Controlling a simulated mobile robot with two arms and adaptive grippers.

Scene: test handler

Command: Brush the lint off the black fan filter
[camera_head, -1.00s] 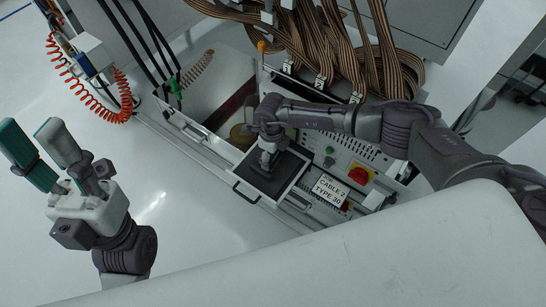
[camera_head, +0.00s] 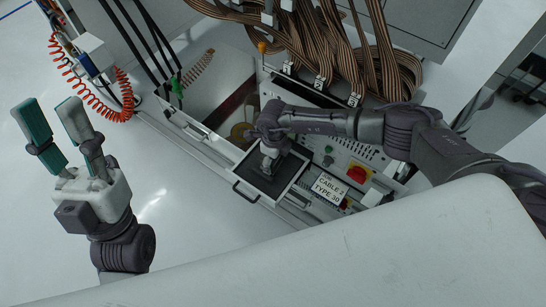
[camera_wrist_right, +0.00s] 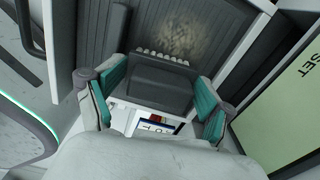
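The black fan filter (camera_head: 255,178) is a dark panel in a light frame on the machine front. In the right wrist view its ribbed surface (camera_wrist_right: 112,35) carries a pale, fuzzy patch of lint (camera_wrist_right: 180,32). A dark grey brush (camera_wrist_right: 155,85) with a row of short pale bristles lies between the teal fingers of my right gripper (camera_wrist_right: 158,100). The fingers sit against both its sides, and the bristles point toward the lint. In the head view my right gripper (camera_head: 271,162) is over the filter and hides part of it. My left gripper (camera_head: 48,105) is open and empty at the far left.
A label plate (camera_head: 328,188) and a red knob on a yellow plate (camera_head: 358,173) are right of the filter. Ribbon cables (camera_head: 340,45) hang behind. An orange coiled hose (camera_head: 105,112) is near my left gripper. A white surface (camera_head: 330,255) fills the foreground.

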